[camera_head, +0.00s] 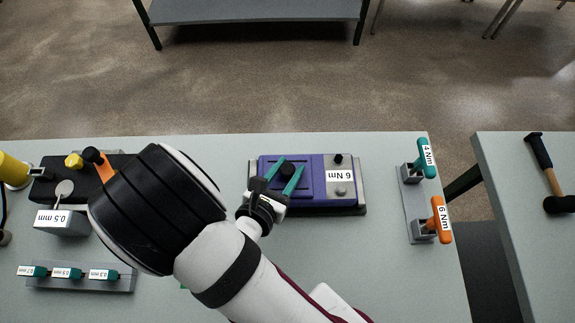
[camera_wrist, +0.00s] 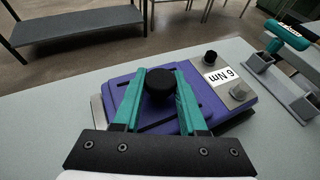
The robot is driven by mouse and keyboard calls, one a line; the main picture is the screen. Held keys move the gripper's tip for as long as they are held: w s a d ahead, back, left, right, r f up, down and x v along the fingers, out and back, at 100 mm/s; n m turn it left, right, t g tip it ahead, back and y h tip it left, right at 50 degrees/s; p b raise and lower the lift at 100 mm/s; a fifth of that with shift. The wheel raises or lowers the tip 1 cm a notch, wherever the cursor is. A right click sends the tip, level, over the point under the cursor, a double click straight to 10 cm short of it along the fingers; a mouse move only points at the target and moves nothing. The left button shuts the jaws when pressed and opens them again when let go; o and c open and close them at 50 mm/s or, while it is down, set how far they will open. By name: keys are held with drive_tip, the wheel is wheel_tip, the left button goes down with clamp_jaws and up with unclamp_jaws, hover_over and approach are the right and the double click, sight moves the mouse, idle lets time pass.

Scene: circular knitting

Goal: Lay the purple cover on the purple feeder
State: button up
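The purple feeder (camera_head: 318,194) is a flat purple unit on a grey base on the table, with a "6 Nm" label at its right part. The purple cover (camera_wrist: 157,122) is a plate with a black knob (camera_wrist: 160,86); in the head view the knob (camera_head: 286,168) shows too. The cover is over the left part of the feeder; I cannot tell whether it rests flat or is slightly above. My gripper (camera_head: 290,171) has its teal fingers on both sides of the knob, and they look closed against it; the wrist view shows the fingers (camera_wrist: 161,82) from behind.
A stand with teal "4 Nm" (camera_head: 426,158) and orange "6 Nm" (camera_head: 441,219) drivers is to the right. A hammer (camera_head: 548,172) lies on another table.

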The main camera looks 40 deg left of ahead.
drive_tip(key=o, duration=0.5)
drive_tip(key=shift+c, duration=0.2)
drive_tip(key=shift+r, duration=0.2)
drive_tip(key=v, duration=1.2)
